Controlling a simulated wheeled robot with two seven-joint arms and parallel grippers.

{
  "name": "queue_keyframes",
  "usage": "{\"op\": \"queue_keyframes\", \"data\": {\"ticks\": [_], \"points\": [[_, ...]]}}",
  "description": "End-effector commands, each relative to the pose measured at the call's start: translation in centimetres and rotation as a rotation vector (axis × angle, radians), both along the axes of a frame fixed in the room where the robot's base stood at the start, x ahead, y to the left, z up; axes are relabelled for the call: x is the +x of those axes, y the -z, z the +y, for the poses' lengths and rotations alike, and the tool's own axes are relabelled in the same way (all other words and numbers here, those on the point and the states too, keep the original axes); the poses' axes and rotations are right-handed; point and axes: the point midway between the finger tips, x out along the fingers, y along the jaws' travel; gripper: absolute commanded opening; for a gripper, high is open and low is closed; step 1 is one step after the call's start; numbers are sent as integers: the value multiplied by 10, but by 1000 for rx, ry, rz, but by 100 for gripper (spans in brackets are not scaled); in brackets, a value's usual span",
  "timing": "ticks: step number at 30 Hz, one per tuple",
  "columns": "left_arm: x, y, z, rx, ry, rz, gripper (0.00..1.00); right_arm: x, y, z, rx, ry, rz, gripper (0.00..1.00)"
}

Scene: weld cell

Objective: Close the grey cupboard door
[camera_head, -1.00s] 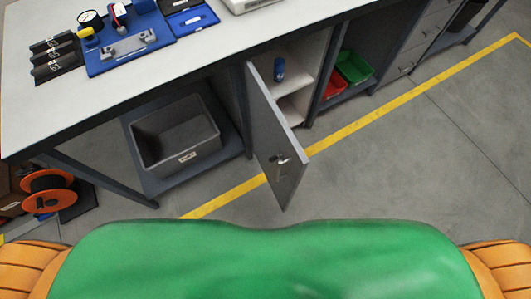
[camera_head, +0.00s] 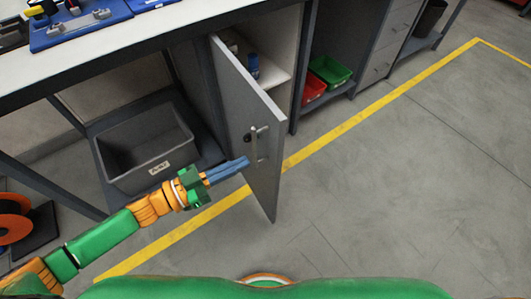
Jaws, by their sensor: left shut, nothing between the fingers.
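The grey cupboard door (camera_head: 244,105) stands open and sticks out from under the workbench towards me. Its metal handle (camera_head: 256,142) is on the face turned to my left arm. My left gripper (camera_head: 246,163) is shut and empty, with its blue fingertips at the door's left face, just below and left of the handle. I cannot tell whether the fingertips touch the door. Inside the open cupboard (camera_head: 285,45) a blue cylindrical item (camera_head: 253,65) stands on a shelf. My right gripper is not in view.
A grey bin (camera_head: 145,155) sits on a low shelf left of the door. Red (camera_head: 314,88) and green (camera_head: 329,70) trays lie on a shelf to the right. An orange spool (camera_head: 12,218) is at the far left. The floor right of the door is clear.

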Motion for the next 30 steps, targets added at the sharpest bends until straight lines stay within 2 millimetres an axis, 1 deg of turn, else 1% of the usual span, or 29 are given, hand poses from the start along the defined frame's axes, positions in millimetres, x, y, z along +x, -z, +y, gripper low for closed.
{"op": "queue_keyframes", "data": {"ticks": [1, 6, 9, 12, 16, 25, 30], "points": [[6, -2, -10, -5, 1, -4, 0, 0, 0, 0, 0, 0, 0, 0], [23, -1, -39, -3, 0, -3, 0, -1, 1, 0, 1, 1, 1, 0], [30, 0, -51, -1, 0, -3, 0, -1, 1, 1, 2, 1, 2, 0], [34, 0, -58, 0, -2, -1, 0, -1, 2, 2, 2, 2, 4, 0], [36, 0, -61, 1, -2, 0, 0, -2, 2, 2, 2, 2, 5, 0], [36, 0, -61, 1, -4, 1, 0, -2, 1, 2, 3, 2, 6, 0], [34, -1, -62, -1, -33, 2, 0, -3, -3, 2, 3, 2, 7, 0]]}}
